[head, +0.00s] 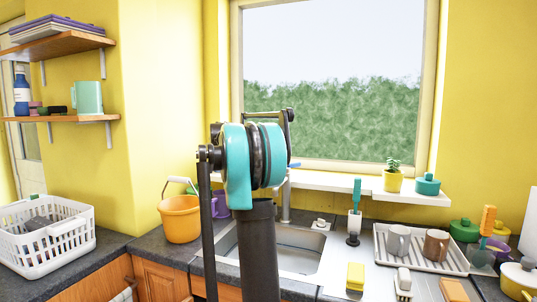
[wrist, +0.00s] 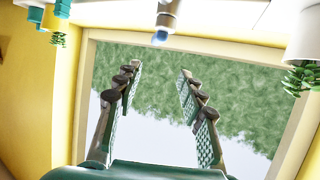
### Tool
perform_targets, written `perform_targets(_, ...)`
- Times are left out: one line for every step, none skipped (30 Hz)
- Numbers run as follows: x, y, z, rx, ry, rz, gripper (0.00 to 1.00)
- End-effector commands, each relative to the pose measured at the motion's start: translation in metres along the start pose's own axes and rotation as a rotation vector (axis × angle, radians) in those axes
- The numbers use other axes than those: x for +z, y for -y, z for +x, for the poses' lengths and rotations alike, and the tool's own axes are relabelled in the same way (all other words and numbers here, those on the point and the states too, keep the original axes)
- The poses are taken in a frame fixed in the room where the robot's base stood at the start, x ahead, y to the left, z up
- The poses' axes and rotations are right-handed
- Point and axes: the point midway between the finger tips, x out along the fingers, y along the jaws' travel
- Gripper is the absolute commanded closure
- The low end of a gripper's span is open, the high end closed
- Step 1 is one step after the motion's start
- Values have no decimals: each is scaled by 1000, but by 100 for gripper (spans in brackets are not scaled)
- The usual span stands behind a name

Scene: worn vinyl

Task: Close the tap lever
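The grey metal tap (head: 285,205) stands behind the sink, partly hidden by my arm in the head view. A blue tip (head: 294,165), seemingly part of its lever, shows just above the windowsill. In the wrist view, which is upside down, a grey cylinder that looks like part of the tap (wrist: 168,14) enters from the top edge with a blue end (wrist: 160,38). My gripper (wrist: 159,70) is open, its two fingers wide apart with nothing between them but the window view. The blue end lies beyond the fingertips, apart from them. My arm hides the gripper in the head view.
The sink (head: 300,250) is below my arm. An orange bucket (head: 180,218) stands left of it. A brush in a holder (head: 355,212), a yellow sponge (head: 355,276) and a dish rack (head: 420,268) are on the right. A yellow plant pot (head: 392,181) and teal pot (head: 428,185) stand on the sill.

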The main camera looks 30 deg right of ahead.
Motion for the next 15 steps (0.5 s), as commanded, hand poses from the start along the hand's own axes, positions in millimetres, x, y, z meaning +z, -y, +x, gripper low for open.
perform_targets(0,0,-1,0,0,0,60)
perform_targets(0,0,-1,0,0,0,60)
perform_targets(0,0,-1,0,0,0,60)
perform_targets(0,0,-1,0,0,0,60)
perform_targets(0,0,-1,0,0,0,60)
perform_targets(0,0,-1,0,0,0,60)
perform_targets(0,0,-1,0,0,0,60)
perform_targets(0,0,-1,0,0,0,60)
perform_targets(0,0,-1,0,0,0,60)
perform_targets(0,1,-1,4,0,1,60)
perform_targets(0,3,-1,10,0,4,60)
perform_targets(0,6,0,25,1,10,60)
perform_targets(0,8,0,40,1,16,60)
perform_targets(0,10,0,56,1,23,60)
perform_targets(0,13,0,77,1,31,60)
